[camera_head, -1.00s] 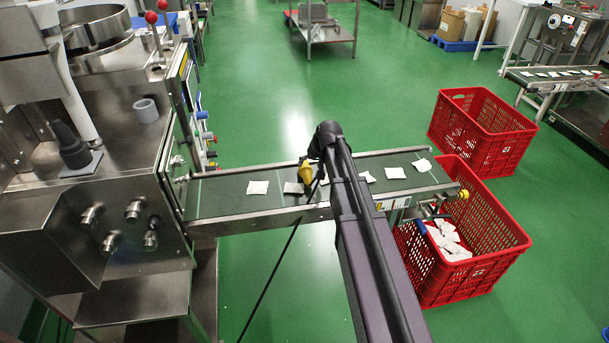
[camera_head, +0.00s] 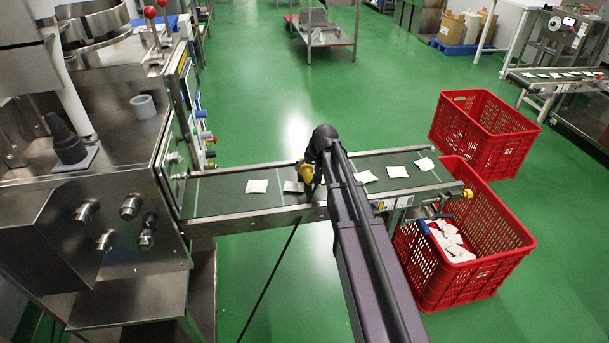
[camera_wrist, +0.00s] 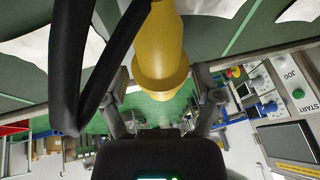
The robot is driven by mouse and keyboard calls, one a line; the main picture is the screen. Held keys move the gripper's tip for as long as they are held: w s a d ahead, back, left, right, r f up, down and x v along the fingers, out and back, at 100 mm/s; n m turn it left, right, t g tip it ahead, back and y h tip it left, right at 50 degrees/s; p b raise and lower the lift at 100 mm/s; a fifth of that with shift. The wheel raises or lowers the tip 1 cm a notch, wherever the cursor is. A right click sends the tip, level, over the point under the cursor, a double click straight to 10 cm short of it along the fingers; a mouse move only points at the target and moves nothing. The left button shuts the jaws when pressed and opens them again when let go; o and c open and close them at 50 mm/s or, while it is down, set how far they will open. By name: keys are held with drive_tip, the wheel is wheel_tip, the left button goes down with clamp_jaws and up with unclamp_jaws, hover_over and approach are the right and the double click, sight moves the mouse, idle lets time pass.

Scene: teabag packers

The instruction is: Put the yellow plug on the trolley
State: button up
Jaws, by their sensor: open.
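The yellow plug (camera_head: 306,173) shows beside the end of my arm, over the near part of the conveyor belt, partly covered by my arm. In the wrist view the yellow plug (camera_wrist: 162,50) is large, with a round flange. My gripper (camera_wrist: 160,84) has its fingers spread, one on each side of the plug. I cannot tell whether either finger touches it. In the head view my gripper is mostly hidden by the arm. A steel trolley (camera_head: 330,38) with a grey item on top stands at the back, beyond the conveyor.
White teabags (camera_head: 257,186) lie along the conveyor (camera_head: 225,203). A steel packing machine (camera_head: 125,190) stands at its left end. Two red crates (camera_head: 480,130) stand at the right, the nearer holding teabags. Green floor between conveyor and trolley is open.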

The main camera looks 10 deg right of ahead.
drive_tip(key=shift+b+x, duration=0.4)
drive_tip(key=shift+x, duration=0.4)
drive_tip(key=c, duration=0.9)
drive_tip(key=shift+r, duration=0.15)
drive_tip(key=shift+c, duration=0.2)
wheel_tip(320, 180, up, 3)
drive_tip(key=p, duration=0.3)
drive_tip(key=s+d+r+p, duration=0.1)
drive_tip(key=s+p, duration=0.1)
drive_tip(key=s, duration=1.4)
drive_tip(key=shift+r, duration=0.35)
